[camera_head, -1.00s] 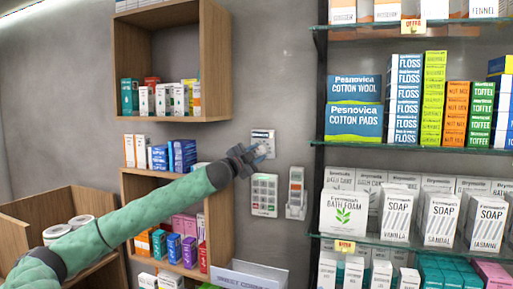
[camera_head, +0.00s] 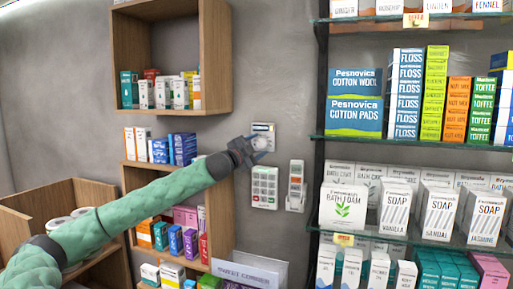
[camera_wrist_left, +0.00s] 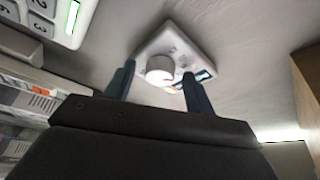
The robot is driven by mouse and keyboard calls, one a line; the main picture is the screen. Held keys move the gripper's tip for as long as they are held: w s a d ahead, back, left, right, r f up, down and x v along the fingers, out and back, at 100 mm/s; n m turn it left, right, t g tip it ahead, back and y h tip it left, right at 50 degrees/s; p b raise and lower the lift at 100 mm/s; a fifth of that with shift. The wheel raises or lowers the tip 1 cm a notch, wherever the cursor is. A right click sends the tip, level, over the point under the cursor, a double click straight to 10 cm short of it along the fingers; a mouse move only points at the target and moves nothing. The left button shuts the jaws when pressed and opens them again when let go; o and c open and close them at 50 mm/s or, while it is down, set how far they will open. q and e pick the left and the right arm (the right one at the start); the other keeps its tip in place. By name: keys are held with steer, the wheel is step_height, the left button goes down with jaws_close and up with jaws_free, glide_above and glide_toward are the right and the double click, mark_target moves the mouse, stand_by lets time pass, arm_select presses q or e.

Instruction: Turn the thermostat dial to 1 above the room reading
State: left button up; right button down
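The thermostat (camera_head: 264,130) is a small white square plate on the grey wall, above a keypad. Its lower part is hidden behind my left gripper (camera_head: 257,146) in the head view. In the left wrist view the thermostat plate (camera_wrist_left: 180,40) carries a round white dial (camera_wrist_left: 160,69) and a small dark-framed display (camera_wrist_left: 203,75). The display reading is too small to tell. My left gripper (camera_wrist_left: 158,80) is open, with one finger on each side of the dial. A gap shows between the fingers and the dial. My right gripper is not in view.
A white keypad (camera_head: 264,187) and a wall handset (camera_head: 296,186) are just below the thermostat. Glass shelves with boxed goods (camera_head: 408,142) stand to the right. Wooden wall shelves (camera_head: 217,60) are to the left.

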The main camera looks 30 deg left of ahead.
mark_target(264, 131)
arm_select(q)
steer(key=shift+r, duration=0.1)
steer(key=shift+r, duration=0.45)
steer(key=shift+r+b, duration=0.45)
steer(key=shift+r, duration=0.3)
steer(key=shift+w+r, duration=0.1)
steer(key=shift+r, duration=0.75)
steer(key=d+r+b, duration=0.5)
steer(key=d+r, duration=0.1)
steer(key=d, duration=0.5)
steer(key=shift+d+r, duration=0.35)
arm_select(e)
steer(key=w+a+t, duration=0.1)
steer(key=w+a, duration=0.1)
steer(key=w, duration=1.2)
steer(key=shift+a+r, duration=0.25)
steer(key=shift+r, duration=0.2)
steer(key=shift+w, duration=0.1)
